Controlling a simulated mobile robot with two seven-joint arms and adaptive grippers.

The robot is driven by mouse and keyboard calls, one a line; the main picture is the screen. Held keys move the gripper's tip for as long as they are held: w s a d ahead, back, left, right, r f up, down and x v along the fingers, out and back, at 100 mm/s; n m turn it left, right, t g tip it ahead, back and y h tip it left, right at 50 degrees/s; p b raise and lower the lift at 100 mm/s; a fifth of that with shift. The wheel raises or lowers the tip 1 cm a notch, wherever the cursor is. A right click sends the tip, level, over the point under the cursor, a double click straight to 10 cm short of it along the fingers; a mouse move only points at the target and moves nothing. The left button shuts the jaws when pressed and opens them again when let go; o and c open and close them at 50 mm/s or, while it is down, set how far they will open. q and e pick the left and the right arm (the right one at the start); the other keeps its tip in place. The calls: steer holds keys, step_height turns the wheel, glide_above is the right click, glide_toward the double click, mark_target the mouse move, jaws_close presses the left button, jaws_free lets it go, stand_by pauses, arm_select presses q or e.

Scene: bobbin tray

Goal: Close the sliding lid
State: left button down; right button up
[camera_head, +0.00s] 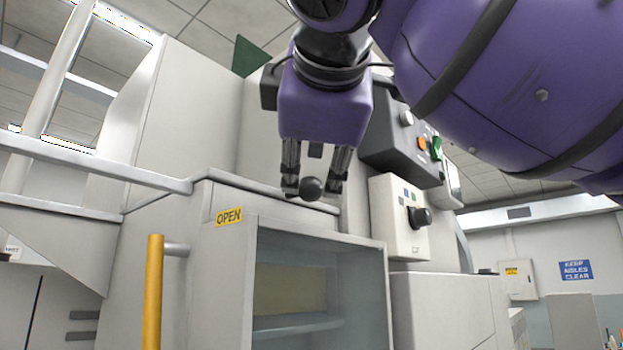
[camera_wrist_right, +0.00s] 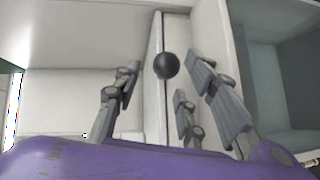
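A black ball knob (camera_head: 312,188) sits at the top of a grey-white machine, near the upper edge above the windowed front. The knob also shows in the right wrist view (camera_wrist_right: 166,65), in front of a pale panel with a narrow upright seam or rail. I cannot clearly make out the lid's outline or how the knob joins it. My right gripper (camera_head: 314,190) points down at the knob. Its fingers (camera_wrist_right: 168,85) are spread on either side of the knob, with a visible gap in the wrist view. My left gripper is not in view.
A yellow upright handle (camera_head: 153,292) stands out at the machine's front left, near a yellow OPEN label (camera_head: 229,216). A recessed cabinet (camera_head: 320,241) lies below the knob. A control box with a black dial (camera_head: 419,217) and a dark button panel (camera_head: 398,146) are close on the right.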

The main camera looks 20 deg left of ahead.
steer(key=v, duration=0.6)
steer(key=shift+s, duration=0.15)
stand_by(0.4)
